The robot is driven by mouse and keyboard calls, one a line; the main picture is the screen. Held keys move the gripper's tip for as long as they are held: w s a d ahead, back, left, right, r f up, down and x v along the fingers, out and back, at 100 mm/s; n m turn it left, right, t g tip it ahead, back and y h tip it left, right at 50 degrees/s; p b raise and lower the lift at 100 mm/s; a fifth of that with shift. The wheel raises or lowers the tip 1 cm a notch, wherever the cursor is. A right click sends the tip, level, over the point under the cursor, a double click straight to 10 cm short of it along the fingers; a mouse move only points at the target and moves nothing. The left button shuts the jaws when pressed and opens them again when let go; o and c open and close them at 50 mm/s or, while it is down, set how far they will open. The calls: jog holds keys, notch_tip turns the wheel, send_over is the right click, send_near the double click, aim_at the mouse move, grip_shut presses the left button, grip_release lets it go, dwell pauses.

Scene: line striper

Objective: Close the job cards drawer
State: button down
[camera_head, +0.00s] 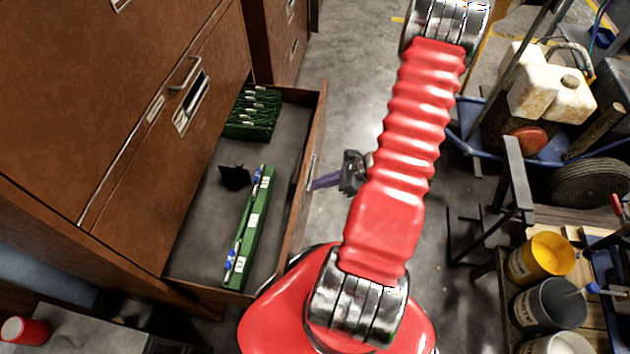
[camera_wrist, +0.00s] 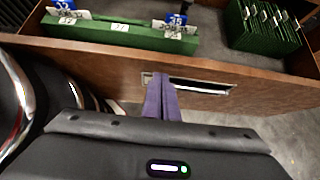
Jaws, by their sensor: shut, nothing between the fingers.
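The job cards drawer (camera_head: 297,215) is pulled out of the brown wooden cabinet (camera_head: 160,90). It holds a row of green hanging files (camera_head: 252,115) at the far end and a long green file (camera_head: 250,228) with white and blue tabs. My gripper (camera_head: 318,183) is shut and empty, with its purple fingers pointing at the outside of the drawer front. In the wrist view the fingers (camera_wrist: 162,97) are at the metal handle with label holder (camera_wrist: 205,86) on the drawer front (camera_wrist: 100,65). I cannot tell whether they touch it.
A closed drawer with a handle (camera_head: 185,73) is above the open one. Grey concrete floor (camera_head: 345,60) is free beyond the drawer. At right stand a blue cart with white jugs (camera_head: 550,85) and a bench with a yellow bucket (camera_head: 540,258). A red can (camera_head: 27,331) is at lower left.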

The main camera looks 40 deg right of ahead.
jog(key=shift+w+a, duration=0.6)
jog(key=shift+w, duration=0.2)
jog(key=shift+w, duration=0.15)
